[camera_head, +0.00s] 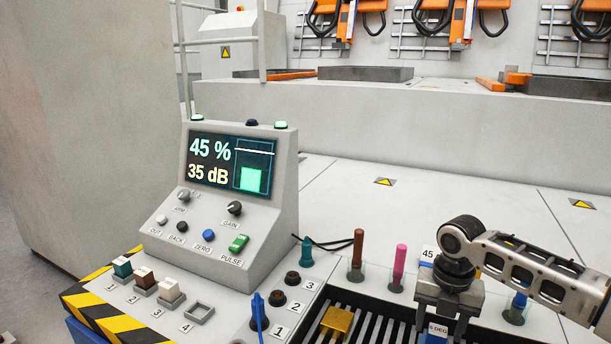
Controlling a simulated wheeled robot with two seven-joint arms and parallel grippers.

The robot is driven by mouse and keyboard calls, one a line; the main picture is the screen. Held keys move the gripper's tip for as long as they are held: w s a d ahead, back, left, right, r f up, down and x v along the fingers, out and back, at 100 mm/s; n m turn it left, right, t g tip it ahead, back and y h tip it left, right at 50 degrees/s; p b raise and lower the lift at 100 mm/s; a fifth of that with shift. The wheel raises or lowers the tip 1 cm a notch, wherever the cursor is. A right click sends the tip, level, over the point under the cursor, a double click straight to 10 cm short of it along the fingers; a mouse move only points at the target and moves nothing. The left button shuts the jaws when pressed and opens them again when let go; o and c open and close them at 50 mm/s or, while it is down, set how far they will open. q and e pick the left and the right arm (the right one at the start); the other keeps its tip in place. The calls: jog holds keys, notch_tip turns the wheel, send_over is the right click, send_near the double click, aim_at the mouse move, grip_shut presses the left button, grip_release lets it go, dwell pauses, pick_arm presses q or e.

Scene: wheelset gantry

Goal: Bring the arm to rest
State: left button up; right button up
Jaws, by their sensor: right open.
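My right arm comes in from the right edge. Its gripper (440,325) points down over the front right of the console bench, above a dark slotted rack (378,314). The jaws are open; their tips are near the picture's lower edge. A blue-and-white block labelled with degrees (436,334) shows at the jaws, and I cannot tell whether they touch it. Another label reading 45 (428,253) stands behind the gripper. My left gripper is not in view.
A console (240,205) shows 45 % and 35 dB.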

notch_tip(320, 180, down, 2)
jog(key=shift+f, duration=0.1)
jog(key=shift+r, duration=1.55)
